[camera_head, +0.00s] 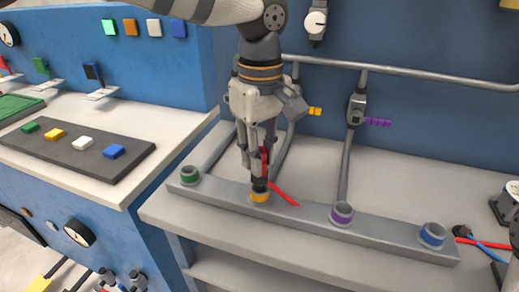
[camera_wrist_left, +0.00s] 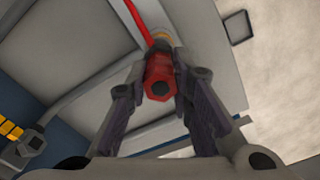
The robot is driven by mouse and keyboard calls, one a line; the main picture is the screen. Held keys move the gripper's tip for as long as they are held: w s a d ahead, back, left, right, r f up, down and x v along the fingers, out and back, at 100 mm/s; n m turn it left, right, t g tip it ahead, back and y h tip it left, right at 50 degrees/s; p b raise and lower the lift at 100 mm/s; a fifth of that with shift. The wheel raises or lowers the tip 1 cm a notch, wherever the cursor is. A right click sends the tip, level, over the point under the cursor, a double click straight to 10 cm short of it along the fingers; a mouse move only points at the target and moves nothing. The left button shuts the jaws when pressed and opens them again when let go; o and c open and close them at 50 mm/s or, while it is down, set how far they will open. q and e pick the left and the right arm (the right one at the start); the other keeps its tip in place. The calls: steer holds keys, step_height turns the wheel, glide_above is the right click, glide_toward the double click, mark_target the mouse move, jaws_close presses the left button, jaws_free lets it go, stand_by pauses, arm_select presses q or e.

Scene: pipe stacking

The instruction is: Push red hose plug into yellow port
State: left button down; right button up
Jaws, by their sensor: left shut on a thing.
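My left gripper (camera_head: 259,160) points down above the grey port rail and is shut on the red hose plug (camera_head: 265,163). The plug is upright, and its dark lower end is at the yellow port (camera_head: 260,196). I cannot tell how deep it sits in the port. A short red hose (camera_head: 284,193) runs from the plug to the lower right. In the left wrist view the red plug (camera_wrist_left: 159,78) is between the two fingers (camera_wrist_left: 160,95), with the yellow ring (camera_wrist_left: 162,35) partly hidden behind it. My right gripper is not clearly in view.
The rail (camera_head: 300,214) also carries a green port (camera_head: 189,175), a purple port (camera_head: 341,213) and a blue port (camera_head: 432,235). Grey pipes rise behind it, one with a purple-handled valve (camera_head: 376,122). Red and blue hoses (camera_head: 484,243) lie at the right. A dark button panel (camera_head: 76,147) is at left.

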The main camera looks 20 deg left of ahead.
arm_select(q)
steer(key=shift+f, duration=1.05)
steer(key=c, duration=1.3)
jaws_free()
steer(key=shift+c, duration=0.2)
